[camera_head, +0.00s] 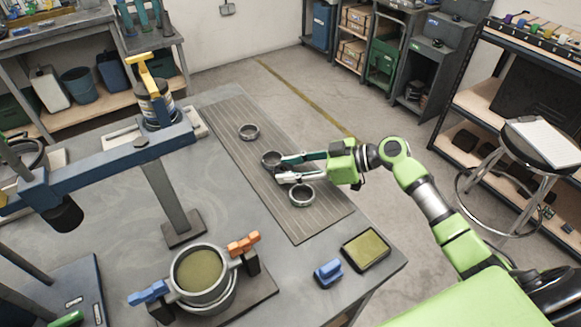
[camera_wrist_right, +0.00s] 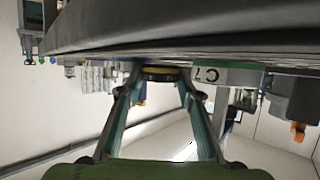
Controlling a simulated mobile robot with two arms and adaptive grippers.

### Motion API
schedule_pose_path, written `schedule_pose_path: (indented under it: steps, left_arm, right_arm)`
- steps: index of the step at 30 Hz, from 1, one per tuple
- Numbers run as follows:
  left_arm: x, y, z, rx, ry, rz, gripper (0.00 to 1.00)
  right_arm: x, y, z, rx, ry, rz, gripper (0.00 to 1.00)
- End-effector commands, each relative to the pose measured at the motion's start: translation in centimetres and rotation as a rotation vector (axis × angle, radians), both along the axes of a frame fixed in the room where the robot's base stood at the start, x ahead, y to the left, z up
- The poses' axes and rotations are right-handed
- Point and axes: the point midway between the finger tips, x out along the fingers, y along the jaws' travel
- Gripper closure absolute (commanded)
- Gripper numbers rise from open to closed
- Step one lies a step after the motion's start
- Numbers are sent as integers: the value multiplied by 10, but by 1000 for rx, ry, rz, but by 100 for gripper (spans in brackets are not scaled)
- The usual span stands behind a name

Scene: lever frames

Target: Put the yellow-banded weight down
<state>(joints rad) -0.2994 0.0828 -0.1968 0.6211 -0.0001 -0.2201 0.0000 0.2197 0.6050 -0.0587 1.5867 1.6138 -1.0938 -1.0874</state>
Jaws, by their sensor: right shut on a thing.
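The yellow-banded weight is a small dark cylinder (camera_head: 271,159) at the tips of my right gripper (camera_head: 279,170) in the head view. In the right wrist view the dark weight with its thin yellow band (camera_wrist_right: 160,74) sits between the two fingertips of my right gripper (camera_wrist_right: 158,84). The gripper is shut on it. The weight is over the ribbed grey mat (camera_head: 235,165) on the table; I cannot tell whether it touches the mat. My left gripper is not in view.
One dark ring-shaped weight (camera_head: 249,131) stands further back on the mat, and another (camera_head: 301,194) stands close in front of my right gripper. A blue lever beam (camera_head: 100,167) on a post is at left. A pot (camera_head: 200,275) and a green-topped tray (camera_head: 366,249) are nearer.

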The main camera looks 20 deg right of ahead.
Motion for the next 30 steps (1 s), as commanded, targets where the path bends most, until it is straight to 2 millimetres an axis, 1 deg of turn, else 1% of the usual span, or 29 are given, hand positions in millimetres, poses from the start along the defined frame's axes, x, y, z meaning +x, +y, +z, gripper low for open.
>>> schedule_pose_path:
  steps: [1,8,13,14,15,16,23,27,30]
  left_arm:
    - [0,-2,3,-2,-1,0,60]
    - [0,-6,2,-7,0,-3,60]
    - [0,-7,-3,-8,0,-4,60]
    - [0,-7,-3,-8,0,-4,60]
    - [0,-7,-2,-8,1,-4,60]
    - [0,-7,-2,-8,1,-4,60]
    - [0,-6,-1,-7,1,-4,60]
    - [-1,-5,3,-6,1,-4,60]
    - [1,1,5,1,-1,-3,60]
  right_arm:
    - [1,0,-1,3,-1,-3,87]
    - [0,0,-5,1,-4,-1,87]
    - [0,0,-9,0,-3,-1,87]
    - [0,-1,-9,0,-2,-1,64]
    - [0,-1,-8,-1,-1,-1,53]
    - [0,-1,-8,-1,-1,-1,50]
    - [0,0,-9,-1,1,0,50]
    - [-1,0,-5,-1,1,0,50]
    - [1,3,-1,-2,-1,-1,50]
